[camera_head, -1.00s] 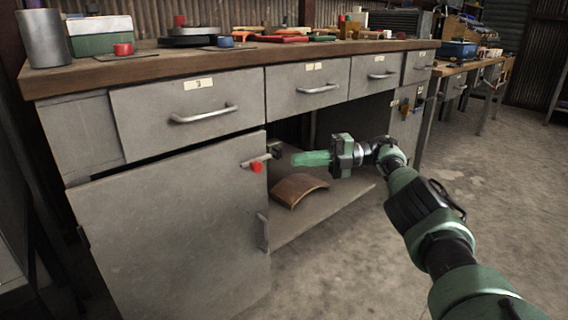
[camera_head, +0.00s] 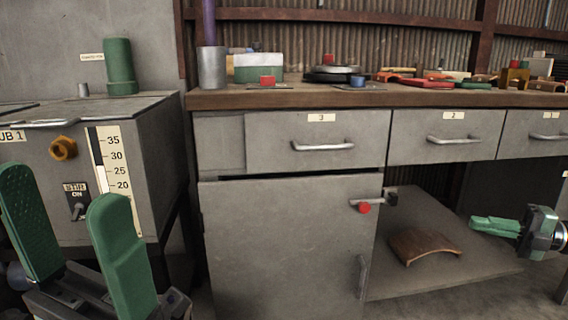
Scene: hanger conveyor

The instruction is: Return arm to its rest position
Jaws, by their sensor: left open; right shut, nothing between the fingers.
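My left gripper (camera_head: 72,225) is at the lower left, its two green fingers spread apart and empty. It is in front of a grey machine (camera_head: 130,140) with a scale. My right gripper (camera_head: 478,225) is at the right edge, pointing left, with its green fingers closed together and nothing between them. It is in front of the open lower space of the workbench, to the right of a curved brown piece (camera_head: 424,244) that lies on the lower shelf. Most of the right arm is out of view.
The grey workbench (camera_head: 285,255) has closed drawers with handles and a cabinet door with a red-knobbed latch (camera_head: 364,207). Its wooden top (camera_head: 430,99) holds a grey cylinder (camera_head: 212,67), boxes and several tools. A purple post (camera_head: 208,22) shows behind the cylinder. A green cylinder (camera_head: 120,66) stands on the machine.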

